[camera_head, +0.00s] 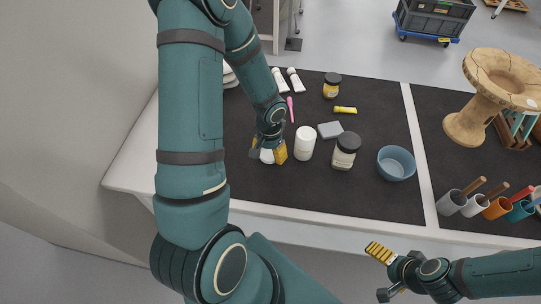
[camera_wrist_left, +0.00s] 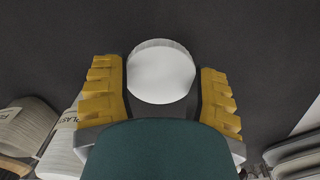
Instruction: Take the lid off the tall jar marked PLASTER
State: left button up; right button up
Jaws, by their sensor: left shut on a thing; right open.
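The tall white jar (camera_head: 304,143) stands upright on the dark mat, just right of my left gripper. In the left wrist view, a pale jar (camera_wrist_left: 62,148) at the lower left has a label reading "PLAST", the rest cut off. My left gripper (camera_head: 269,153) is shut on a round white lid (camera_wrist_left: 161,72), apart from the jar. The lid shows between the yellow fingers in the wrist view, and only partly in the head view (camera_head: 267,156). I cannot tell whether it touches the mat. My right gripper (camera_head: 377,273) is open and empty off the table's front edge.
A dark-lidded jar (camera_head: 345,150), a grey block (camera_head: 330,130) and a blue bowl (camera_head: 396,163) stand to the right. Front mat below the jars is clear.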

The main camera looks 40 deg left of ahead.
aim_at(270, 152)
pick_arm(q)
notch_tip(270, 152, down, 2)
jog(key=shift+f, duration=0.15)
jog(key=shift+f+b, duration=0.1)
jog(key=shift+b, duration=0.3)
jog(key=o, duration=1.2)
jog(key=shift+r+p, duration=0.25)
jog(key=shift+p, duration=0.05)
notch_tip(270, 152, up, 12)
jog(key=p, duration=0.3)
